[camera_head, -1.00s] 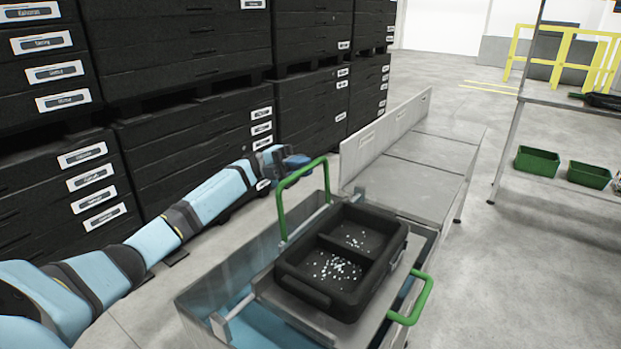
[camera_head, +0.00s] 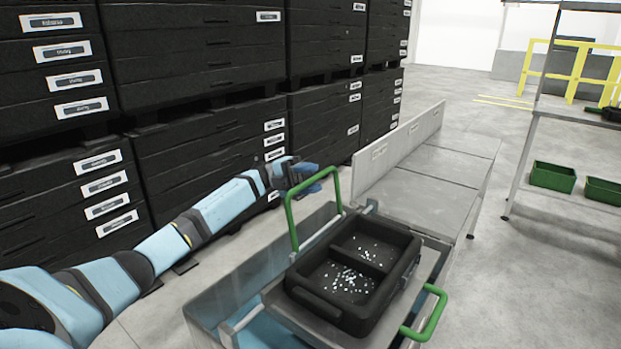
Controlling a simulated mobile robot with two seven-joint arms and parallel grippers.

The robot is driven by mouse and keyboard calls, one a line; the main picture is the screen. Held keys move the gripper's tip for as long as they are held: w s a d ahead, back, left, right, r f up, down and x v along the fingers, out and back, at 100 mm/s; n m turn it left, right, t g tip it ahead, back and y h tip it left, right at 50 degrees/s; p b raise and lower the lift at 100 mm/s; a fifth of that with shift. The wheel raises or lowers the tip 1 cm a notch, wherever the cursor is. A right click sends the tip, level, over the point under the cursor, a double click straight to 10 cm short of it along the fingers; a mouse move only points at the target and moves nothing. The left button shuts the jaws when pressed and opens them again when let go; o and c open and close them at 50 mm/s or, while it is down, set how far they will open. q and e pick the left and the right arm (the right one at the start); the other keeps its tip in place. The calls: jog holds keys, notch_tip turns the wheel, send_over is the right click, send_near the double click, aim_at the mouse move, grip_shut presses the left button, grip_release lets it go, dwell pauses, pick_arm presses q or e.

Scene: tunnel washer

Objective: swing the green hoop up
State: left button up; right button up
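The green hoop (camera_head: 290,222) stands upright on the far left side of the washer tank (camera_head: 240,287). A second green hoop (camera_head: 434,318) sticks out low at the tank's right side. A black two-compartment tray (camera_head: 318,307) with small white pieces rests on a metal platform (camera_head: 292,318) between them. My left gripper (camera_head: 312,180) is beside the upper left part of the upright hoop. Its fingers are small and blurred, so I cannot tell if they touch or hold the hoop. My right gripper is not in view.
Stacks of black crates (camera_head: 205,150) line the left. A grey metal table (camera_head: 425,185) with a raised side panel (camera_head: 400,145) extends behind the tank. Green bins (camera_head: 553,177) stand under a shelf at the right. Grey floor (camera_head: 500,275) is clear at right.

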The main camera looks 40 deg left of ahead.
pick_arm(q)
jog(key=shift+r, duration=0.1)
jog(key=b+v, duration=0.2)
jog(key=v, duration=1.1)
jog(key=shift+a, duration=0.4)
